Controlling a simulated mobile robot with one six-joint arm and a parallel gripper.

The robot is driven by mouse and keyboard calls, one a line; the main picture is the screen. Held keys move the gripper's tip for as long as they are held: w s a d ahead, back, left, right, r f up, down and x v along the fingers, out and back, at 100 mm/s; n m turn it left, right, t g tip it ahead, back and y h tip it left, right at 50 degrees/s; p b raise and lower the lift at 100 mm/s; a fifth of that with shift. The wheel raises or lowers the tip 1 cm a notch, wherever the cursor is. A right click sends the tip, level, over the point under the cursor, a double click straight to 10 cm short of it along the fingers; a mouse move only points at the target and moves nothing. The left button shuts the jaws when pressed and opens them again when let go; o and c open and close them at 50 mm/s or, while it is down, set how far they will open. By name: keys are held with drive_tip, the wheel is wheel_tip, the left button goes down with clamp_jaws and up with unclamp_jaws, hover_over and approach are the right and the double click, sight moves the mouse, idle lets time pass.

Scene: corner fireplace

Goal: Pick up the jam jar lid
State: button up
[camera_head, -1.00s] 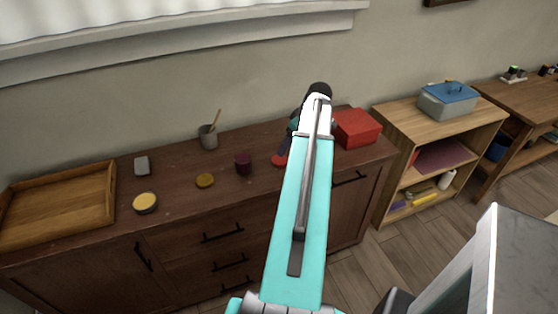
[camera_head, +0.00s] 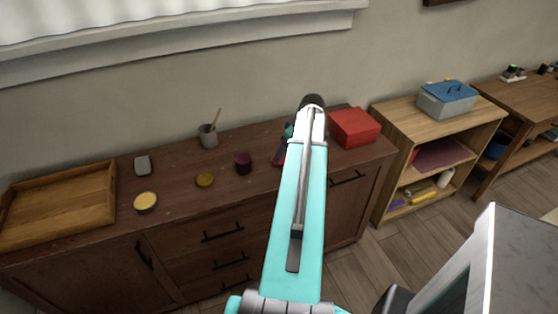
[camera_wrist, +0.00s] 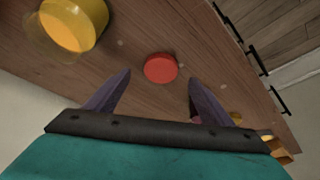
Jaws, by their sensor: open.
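The jam jar lid, a flat red disc (camera_wrist: 160,68), lies on the brown wooden cabinet top. My gripper (camera_wrist: 159,78) is open, with its two dark purple fingers pointing toward the lid. In the wrist view the lid appears between and just beyond the fingertips, with nothing held. In the head view my arm and gripper (camera_head: 279,154) reach over the right part of the cabinet and largely hide the lid.
A yellow cylinder (camera_wrist: 72,24) stands near the lid in the wrist view.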

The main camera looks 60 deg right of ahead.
sight(282, 160)
drive_tip(key=shift+p+x, duration=1)
drive_tip(key=shift+x, duration=1.5)
drive_tip(key=shift+a, duration=0.1)
drive_tip(key=c, duration=1.2)
drive_tip(key=shift+o, duration=0.2)
drive_tip(key=shift+r, duration=0.1)
drive_tip(key=shift+r+b, duration=0.85)
drive_tip(key=shift+r, duration=0.75)
drive_tip(key=s+d+b, duration=0.1)
drive_tip(key=s, duration=0.4)
drive_tip(key=s+r+b, duration=0.1)
drive_tip(key=s+b, duration=0.1)
drive_tip(key=s, duration=0.3)
drive_tip(key=s+d+b, duration=0.1)
drive_tip(key=s, duration=0.5)
drive_tip(key=shift+d+r, duration=0.3)
drive_tip(key=shift+r, duration=0.05)
drive_tip(key=shift+a, duration=0.1)
